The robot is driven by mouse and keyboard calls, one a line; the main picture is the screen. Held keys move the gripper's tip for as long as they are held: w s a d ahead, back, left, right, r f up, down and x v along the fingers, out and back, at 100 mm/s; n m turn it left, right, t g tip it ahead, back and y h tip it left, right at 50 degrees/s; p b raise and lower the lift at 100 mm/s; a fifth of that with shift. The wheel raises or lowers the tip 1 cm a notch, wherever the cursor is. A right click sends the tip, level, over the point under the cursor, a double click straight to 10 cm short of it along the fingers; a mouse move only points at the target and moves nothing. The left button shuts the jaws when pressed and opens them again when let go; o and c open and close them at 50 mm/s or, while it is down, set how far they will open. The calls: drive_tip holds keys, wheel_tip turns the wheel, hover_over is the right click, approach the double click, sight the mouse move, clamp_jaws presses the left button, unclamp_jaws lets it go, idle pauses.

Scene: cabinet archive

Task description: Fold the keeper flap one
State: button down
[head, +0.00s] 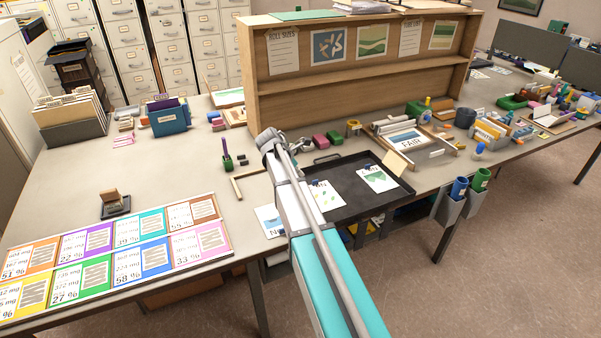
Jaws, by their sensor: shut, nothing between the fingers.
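A tan flap-like piece (397,163) stands tilted at the right end of the black tray (345,208). I cannot tell for sure whether it is keeper flap one. Two printed sheets, one with a green picture (377,179), lie in the tray. My arm reaches up from the bottom across the tray's left part and hides some of it. My gripper (302,147) is small and partly hidden at the arm's far end, behind the tray's back left corner. It is shut and empty, apart from the tan piece.
A wooden shelf unit (350,78) stands behind the tray. A small dark stand (115,204) and coloured cards (120,248) lie at left.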

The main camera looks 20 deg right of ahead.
drive_tip(key=f+b, duration=0.4)
drive_tip(key=s+f+b, duration=0.1)
drive_tip(key=f+b, duration=0.1)
drive_tip(key=shift+a+f+b, duration=0.2)
drive_tip(key=shift+b, duration=0.1)
drive_tip(key=shift+s, duration=0.15)
drive_tip(key=d, duration=0.2)
drive_tip(key=w+d+p, duration=0.1)
drive_tip(key=d, duration=0.1)
drive_tip(key=shift+r, duration=0.1)
drive_tip(key=shift+w+d, duration=0.2)
drive_tip(key=shift+d, duration=1)
drive_tip(key=shift+d+f, duration=0.3)
drive_tip(key=shift+d, duration=0.35)
drive_tip(key=d+f+b, duration=0.2)
drive_tip(key=shift+w+d+f+b, duration=0.1)
drive_tip(key=shift+d+b, duration=0.15)
drive_tip(key=shift+b, duration=0.1)
drive_tip(key=shift+d+f+b, duration=0.3)
drive_tip(key=shift+b+x, duration=1)
drive_tip(key=shift+a+f, duration=0.15)
drive_tip(key=shift+a, duration=0.05)
